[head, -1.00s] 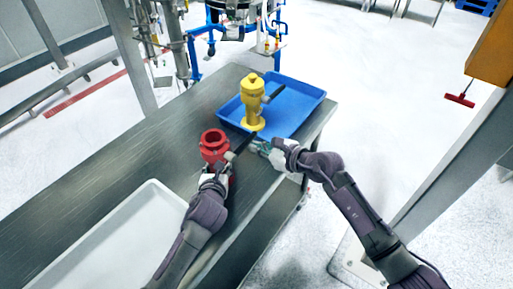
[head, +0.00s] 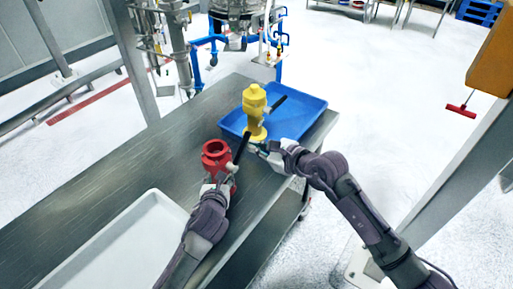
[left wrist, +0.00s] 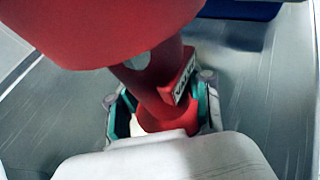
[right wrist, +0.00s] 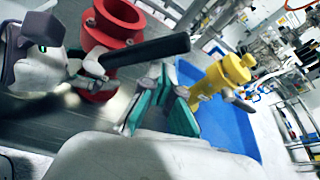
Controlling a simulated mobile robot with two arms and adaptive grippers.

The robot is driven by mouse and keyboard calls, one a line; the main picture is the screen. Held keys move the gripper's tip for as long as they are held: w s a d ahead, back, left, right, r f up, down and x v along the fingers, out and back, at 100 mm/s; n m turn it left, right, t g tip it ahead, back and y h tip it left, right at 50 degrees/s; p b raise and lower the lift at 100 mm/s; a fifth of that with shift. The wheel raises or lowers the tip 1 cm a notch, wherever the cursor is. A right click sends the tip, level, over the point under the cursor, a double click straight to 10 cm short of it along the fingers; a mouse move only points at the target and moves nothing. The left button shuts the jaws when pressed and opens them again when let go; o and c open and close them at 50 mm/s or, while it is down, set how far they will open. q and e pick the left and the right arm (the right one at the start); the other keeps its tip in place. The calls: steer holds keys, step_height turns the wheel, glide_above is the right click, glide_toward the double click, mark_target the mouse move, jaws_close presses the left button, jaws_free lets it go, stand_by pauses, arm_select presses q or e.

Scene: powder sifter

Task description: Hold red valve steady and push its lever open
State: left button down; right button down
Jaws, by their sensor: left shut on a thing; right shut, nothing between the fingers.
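The red valve (head: 216,156) stands upright on the metal table. My left gripper (head: 222,180) is shut around its narrow lower neck; the left wrist view shows the teal fingers (left wrist: 162,108) on both sides of the red neck (left wrist: 160,92). The valve's black lever (head: 242,148) points away from me and slightly right in the head view. My right gripper (head: 254,147) is shut and empty, just right of the lever. In the right wrist view the lever (right wrist: 150,50) reaches across just beyond the fingertips (right wrist: 168,75); whether they touch is unclear.
A yellow valve (head: 254,110) with a black lever stands at the blue tray (head: 312,115), behind my right gripper. A white tray (head: 150,203) lies at the near left. The table (head: 130,150) is bare left of the red valve.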

steer(key=shift+r, duration=0.1)
steer(key=shift+r, duration=0.7)
steer(key=s+d, duration=0.4)
steer(key=d, duration=0.4)
steer(key=shift+s+d+f, duration=0.15)
steer(key=shift+d+f, duration=0.05)
steer(key=shift+f, duration=0.05)
stand_by(0.4)
arm_select(q)
steer(key=shift+c, duration=2)
jaws_free()
